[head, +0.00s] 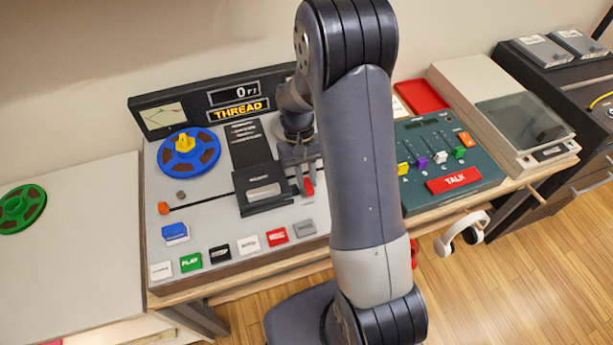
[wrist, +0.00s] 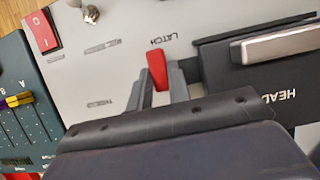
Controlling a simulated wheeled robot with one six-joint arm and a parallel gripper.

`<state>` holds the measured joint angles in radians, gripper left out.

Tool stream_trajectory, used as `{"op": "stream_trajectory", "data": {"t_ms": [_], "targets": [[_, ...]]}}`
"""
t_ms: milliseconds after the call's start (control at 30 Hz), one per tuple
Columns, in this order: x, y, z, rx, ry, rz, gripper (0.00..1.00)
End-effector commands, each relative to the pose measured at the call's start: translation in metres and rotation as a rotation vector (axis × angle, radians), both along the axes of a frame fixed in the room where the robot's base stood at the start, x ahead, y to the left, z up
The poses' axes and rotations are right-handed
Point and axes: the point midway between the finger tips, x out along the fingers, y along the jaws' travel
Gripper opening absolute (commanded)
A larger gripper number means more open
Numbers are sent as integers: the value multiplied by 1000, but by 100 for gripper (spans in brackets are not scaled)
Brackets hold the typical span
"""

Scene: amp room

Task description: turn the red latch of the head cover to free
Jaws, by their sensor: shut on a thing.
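The red latch (wrist: 157,68) is a small red lever on the tape machine's grey top, beside the printed word LATCH. It also shows in the head view (head: 308,187), just right of the head cover. The black head cover (head: 263,190) has a light handle bar and lies at the middle of the deck; its edge and handle show at the right in the wrist view (wrist: 250,72). My gripper (wrist: 163,88) points down at the latch, with a finger on each side of it, shut on it. The latch's lower part is hidden between the fingers.
A blue reel (head: 190,158) sits at the deck's left, and coloured buttons (head: 248,245) line its front edge. A green mixer panel (head: 435,145) with faders and a red TALK button stands to the right. My arm hides part of the deck's right side.

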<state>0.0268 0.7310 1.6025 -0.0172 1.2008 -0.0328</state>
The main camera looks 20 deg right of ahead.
Motion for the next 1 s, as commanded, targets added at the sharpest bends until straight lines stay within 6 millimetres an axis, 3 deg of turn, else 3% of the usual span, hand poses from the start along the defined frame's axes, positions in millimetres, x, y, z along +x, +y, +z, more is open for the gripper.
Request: {"op": "stream_trajectory", "data": {"t_ms": [267,567,667,1000], "targets": [[0,0,0,0,-1,1,39],[2,0,3,0,-1,0,40],[6,0,12,0,-4,0,40],[32,1,74,0,-5,1,40]]}}
